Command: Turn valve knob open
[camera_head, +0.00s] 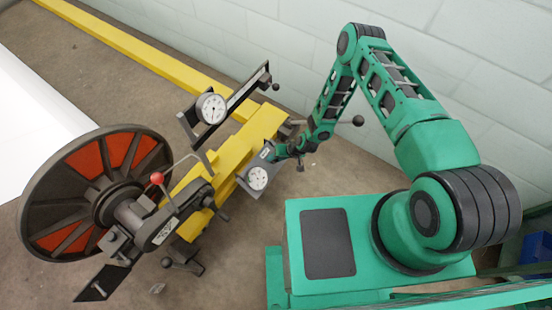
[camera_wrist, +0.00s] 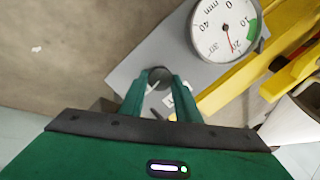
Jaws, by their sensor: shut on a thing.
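A dark round valve knob (camera_wrist: 160,75) sits on a grey plate beside a dial gauge. My gripper (camera_wrist: 160,86) is shut on the knob, with one green finger on each side of it. In the head view my gripper (camera_head: 276,153) reaches down to the grey plate from the right, and its fingers hide the knob there. The white dial gauge (camera_wrist: 225,28) is next to the knob, with a red needle and a green band on its scale. It also shows in the head view (camera_head: 257,178).
A second gauge (camera_head: 211,108) is on a bracket farther back. A yellow beam (camera_head: 150,57) runs behind. A large wheel with orange panels (camera_head: 82,192) and a red-balled lever (camera_head: 157,178) stand at the left. Bare floor lies around the machine.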

